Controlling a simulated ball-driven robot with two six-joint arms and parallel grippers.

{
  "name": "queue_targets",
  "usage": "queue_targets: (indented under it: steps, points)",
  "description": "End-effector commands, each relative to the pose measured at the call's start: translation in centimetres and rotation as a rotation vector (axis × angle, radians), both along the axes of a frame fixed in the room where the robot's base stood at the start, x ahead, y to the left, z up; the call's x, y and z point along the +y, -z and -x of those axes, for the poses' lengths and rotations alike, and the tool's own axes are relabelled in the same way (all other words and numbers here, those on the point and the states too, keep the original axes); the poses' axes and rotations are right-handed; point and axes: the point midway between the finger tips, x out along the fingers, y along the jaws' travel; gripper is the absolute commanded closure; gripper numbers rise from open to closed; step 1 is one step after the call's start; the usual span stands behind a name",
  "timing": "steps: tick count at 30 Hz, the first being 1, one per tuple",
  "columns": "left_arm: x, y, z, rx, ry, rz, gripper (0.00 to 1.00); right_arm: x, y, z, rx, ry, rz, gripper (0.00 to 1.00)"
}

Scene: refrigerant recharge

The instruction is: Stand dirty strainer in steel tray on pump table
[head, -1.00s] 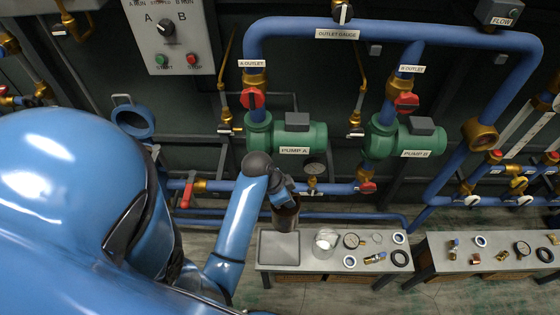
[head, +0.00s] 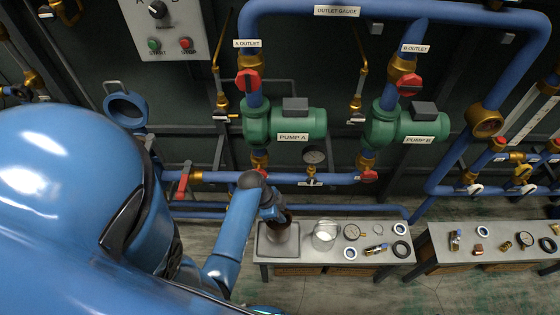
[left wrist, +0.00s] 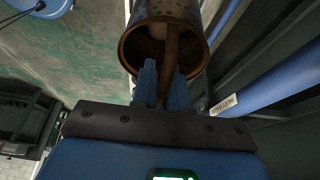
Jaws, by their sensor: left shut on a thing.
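The dirty strainer is a dark brown cylinder (head: 281,230), over the steel tray (head: 264,246) at the left end of the pump table (head: 333,257). I cannot tell whether its lower end touches the tray. My left gripper (head: 273,211) comes from above and is shut on the strainer. In the left wrist view the open, rusty brown strainer (left wrist: 135,48) sits beyond the fingertips (left wrist: 164,82), which close on a brown strip across its mouth. My right gripper is not in view.
A clear beaker (head: 325,236) stands just right of the tray. Blue pipes and Pump A (head: 290,125) are behind. A second table (head: 490,258) stands to the right.

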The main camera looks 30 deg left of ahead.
Motion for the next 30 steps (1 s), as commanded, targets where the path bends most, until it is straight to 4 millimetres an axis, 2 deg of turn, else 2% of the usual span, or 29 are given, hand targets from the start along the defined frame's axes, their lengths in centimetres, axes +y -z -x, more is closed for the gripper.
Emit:
queue_targets:
  steps: [1, 4, 12, 19, 23, 30]
  points:
    - [0.0, 1.0, 0.0, 0.001, -0.001, 0.001, 1.0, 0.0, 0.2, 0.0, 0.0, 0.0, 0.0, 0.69]
    - [0.0, 2.4, -0.1, -0.001, 0.0, 0.0, 1.0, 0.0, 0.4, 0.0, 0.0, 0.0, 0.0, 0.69]
    - [0.0, 4.0, -0.1, -0.003, -0.001, 0.0, 1.0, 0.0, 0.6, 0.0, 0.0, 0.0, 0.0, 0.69]
    - [0.0, 6.7, -0.1, -0.001, -0.001, 0.001, 1.0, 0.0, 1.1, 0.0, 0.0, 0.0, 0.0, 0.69]
    - [0.0, 7.3, -0.1, -0.002, -0.002, 0.001, 1.0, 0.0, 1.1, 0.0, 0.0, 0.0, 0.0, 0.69]
    - [0.0, 7.3, -0.1, -0.003, -0.001, -0.001, 1.0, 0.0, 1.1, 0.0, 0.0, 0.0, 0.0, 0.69]
